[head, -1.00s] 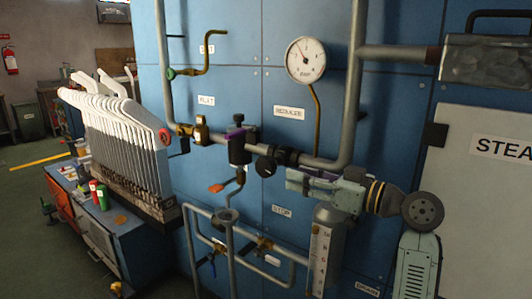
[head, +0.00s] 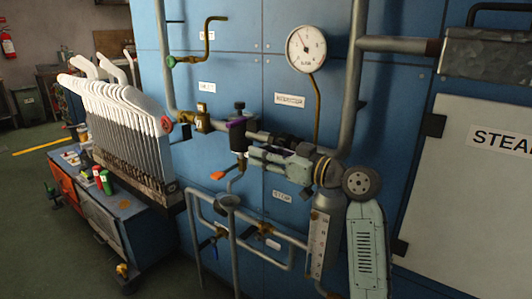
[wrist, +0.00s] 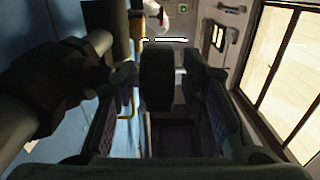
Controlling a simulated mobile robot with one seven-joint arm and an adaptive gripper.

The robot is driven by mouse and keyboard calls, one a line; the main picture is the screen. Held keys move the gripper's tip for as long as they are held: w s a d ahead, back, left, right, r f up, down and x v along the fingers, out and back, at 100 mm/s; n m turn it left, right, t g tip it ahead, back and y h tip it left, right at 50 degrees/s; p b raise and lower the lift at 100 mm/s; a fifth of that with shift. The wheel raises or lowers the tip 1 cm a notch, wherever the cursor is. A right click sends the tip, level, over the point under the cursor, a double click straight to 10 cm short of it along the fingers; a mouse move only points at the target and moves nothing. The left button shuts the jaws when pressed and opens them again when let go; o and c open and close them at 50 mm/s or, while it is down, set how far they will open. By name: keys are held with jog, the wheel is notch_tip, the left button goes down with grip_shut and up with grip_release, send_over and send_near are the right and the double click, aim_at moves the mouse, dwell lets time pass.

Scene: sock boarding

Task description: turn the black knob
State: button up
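The black knob (wrist: 157,78) shows in the wrist view as a dark, upright, thick disc between my two fingers. My gripper (head: 256,158) reaches left across the front of the pipe in the head view. In the wrist view my gripper (wrist: 165,100) is open, one finger on each side of the knob. A gap shows on the right side; I cannot tell whether the left finger touches it.
A pressure gauge (head: 306,49) stands above on a thin brass tube. Grey pipes (head: 350,100) run close around my arm. A white rack (head: 120,110) stands on the left cart.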

jog(key=shift+c, duration=0.2)
grip_shut()
jog(key=shift+r+h+p, duration=0.15)
jog(key=shift+h+p, duration=0.15)
jog(key=shift+p, duration=0.1)
jog(key=g+h+p, duration=0.2)
jog(key=p, duration=0.1)
jog(key=shift+a+r, duration=0.1)
jog(key=shift+r, duration=0.1)
jog(key=g+h+p, duration=0.1)
jog(key=h+p, duration=0.1)
jog(key=p, duration=0.1)
jog(key=shift+w+f+g, duration=0.1)
jog(key=shift+g, duration=0.2)
jog(key=shift+f+g+h+p, duration=0.2)
jog(key=shift+g+h+p, duration=0.2)
jog(key=shift+h+p, duration=0.4)
jog(key=shift+f, duration=0.1)
